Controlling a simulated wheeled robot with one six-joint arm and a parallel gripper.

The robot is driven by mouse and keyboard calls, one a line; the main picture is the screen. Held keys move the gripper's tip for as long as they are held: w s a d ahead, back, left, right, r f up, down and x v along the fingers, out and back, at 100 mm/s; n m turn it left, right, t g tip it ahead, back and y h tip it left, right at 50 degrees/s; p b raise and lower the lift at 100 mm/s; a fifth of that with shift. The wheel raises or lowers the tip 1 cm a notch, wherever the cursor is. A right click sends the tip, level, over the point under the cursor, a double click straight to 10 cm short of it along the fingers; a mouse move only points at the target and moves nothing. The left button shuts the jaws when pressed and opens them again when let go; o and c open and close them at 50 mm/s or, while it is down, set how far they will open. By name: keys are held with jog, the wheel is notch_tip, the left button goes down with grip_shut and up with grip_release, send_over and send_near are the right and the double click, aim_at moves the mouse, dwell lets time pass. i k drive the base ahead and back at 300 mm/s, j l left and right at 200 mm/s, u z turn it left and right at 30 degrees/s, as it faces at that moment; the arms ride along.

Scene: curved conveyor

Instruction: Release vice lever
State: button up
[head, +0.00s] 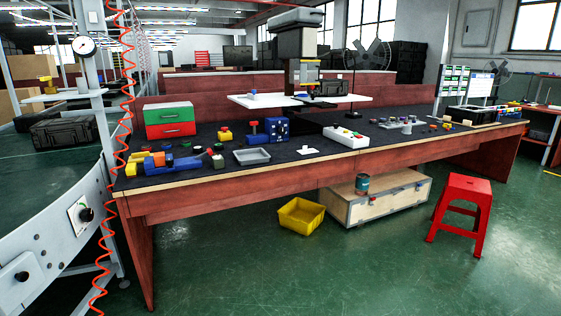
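A small blue vice-like device (182,163) sits at the left front corner of the dark-topped workbench (225,180). Orange and yellow blocks lie at its left end. A dark knob (218,161) with a red cap shows at its right end; it may be the lever, but it is too small to tell its position. Another blue block-shaped device (277,130) with a red knob beside it stands farther back on the bench. I cannot tell for certain which device is the vice. My gripper is not in view.
A green and red drawer box (170,120), grey tray (252,156) and white button panel (346,137) stand on the bench. A tall machine (297,50) rises behind. The curved conveyor (35,225) is left, a red stool (463,210) right. The front floor is clear.

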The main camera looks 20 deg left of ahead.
aim_at(209, 151)
jog(key=i+l+u, duration=0.1)
jog(key=i+u, duration=0.3)
jog(key=i+l+u, duration=0.2)
jog(key=u, duration=0.25)
jog(key=i+l+u, duration=0.25)
jog(key=u, duration=0.15)
jog(key=i+l+u, duration=0.15)
jog(key=l+u, duration=0.25)
jog(key=i+l+u, duration=0.25)
jog(key=l, duration=0.2)
jog(key=l+u, duration=0.25)
jog(key=l, duration=0.2)
